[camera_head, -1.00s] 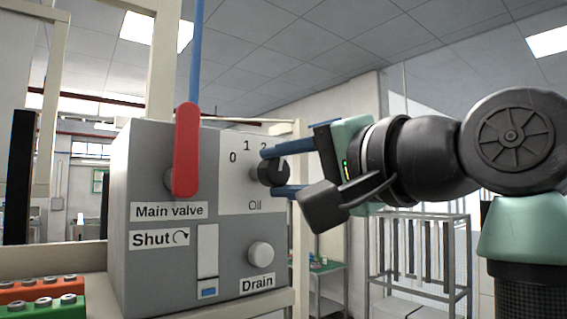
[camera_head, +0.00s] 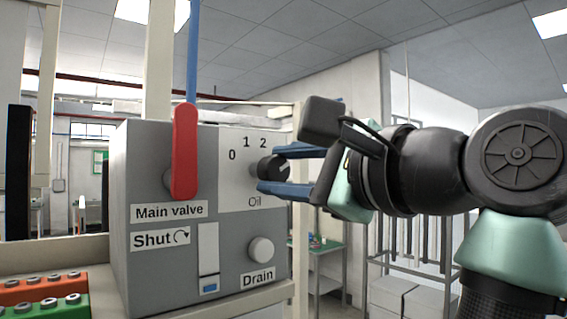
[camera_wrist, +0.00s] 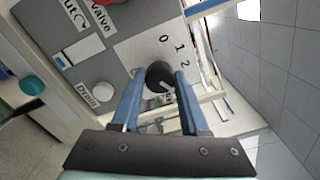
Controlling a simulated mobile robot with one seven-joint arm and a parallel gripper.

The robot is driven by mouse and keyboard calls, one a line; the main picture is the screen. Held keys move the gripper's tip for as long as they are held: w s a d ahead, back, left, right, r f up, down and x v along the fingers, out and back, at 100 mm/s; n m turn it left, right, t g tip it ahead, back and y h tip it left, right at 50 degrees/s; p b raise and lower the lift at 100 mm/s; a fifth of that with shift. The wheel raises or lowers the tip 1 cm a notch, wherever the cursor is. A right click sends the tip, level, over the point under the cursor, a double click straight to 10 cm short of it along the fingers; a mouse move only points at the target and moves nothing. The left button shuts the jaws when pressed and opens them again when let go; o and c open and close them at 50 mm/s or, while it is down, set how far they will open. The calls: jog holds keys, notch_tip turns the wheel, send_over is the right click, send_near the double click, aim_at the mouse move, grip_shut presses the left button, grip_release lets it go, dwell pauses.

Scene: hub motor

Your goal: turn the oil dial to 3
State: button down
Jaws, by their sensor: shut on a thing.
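The oil dial (camera_head: 273,167) is a dark round knob on a white plate marked 0, 1 and 2, above the word "Oil". No 3 can be read in either view. My gripper (camera_head: 268,170) has its two blue fingers on opposite sides of the dial, one above and one below, and is shut on it. In the wrist view the dial (camera_wrist: 160,76) sits between the fingertips. A pale mark shows on the dial's face, on the side away from the 0. My gripper hides part of the plate to the right of the dial.
The grey box (camera_head: 150,270) also carries a red main valve lever (camera_head: 185,150), a "Shut" label, a slot with a blue mark and a round drain knob (camera_head: 261,250). Orange and green blocks (camera_head: 45,295) lie at lower left. A wire rack stands behind my arm.

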jog(key=shift+m, duration=0.4)
jog(key=shift+c, duration=2.1)
grip_release()
